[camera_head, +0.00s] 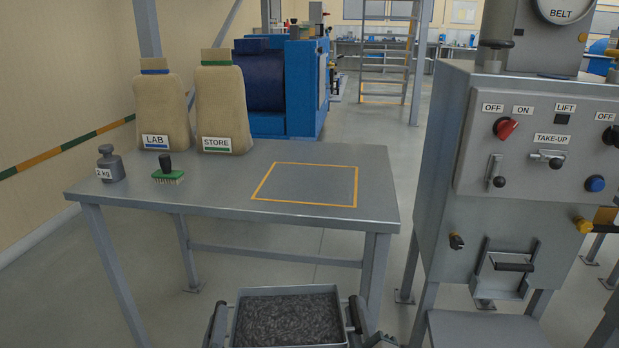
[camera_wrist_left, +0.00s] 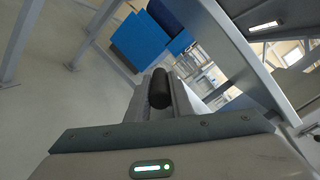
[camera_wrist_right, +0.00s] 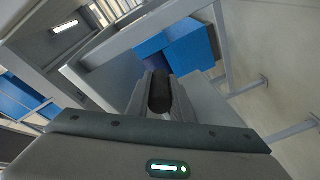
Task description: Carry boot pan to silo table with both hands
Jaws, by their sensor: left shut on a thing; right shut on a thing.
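The boot pan (camera_head: 290,319) is a grey rectangular tray filled with dark grainy material. It is at the bottom of the head view, below and in front of the silo table (camera_head: 330,217), and looks about level. My left gripper (camera_head: 219,322) is at the pan's left side, shut on a dark handle, which also shows in the left wrist view (camera_wrist_left: 160,88). My right gripper (camera_head: 357,314) is at the pan's right side, shut on the other handle, seen in the right wrist view (camera_wrist_right: 160,92). The pan's near edge is cut off by the frame.
The tabletop has an empty yellow-outlined rectangle (camera_head: 306,184). A LAB sack (camera_head: 161,112), a STORE sack (camera_head: 222,108), a 2 kg weight (camera_head: 110,164) and a green brush (camera_head: 168,174) stand to its left. A grey control cabinet (camera_head: 470,210) stands right of the table.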

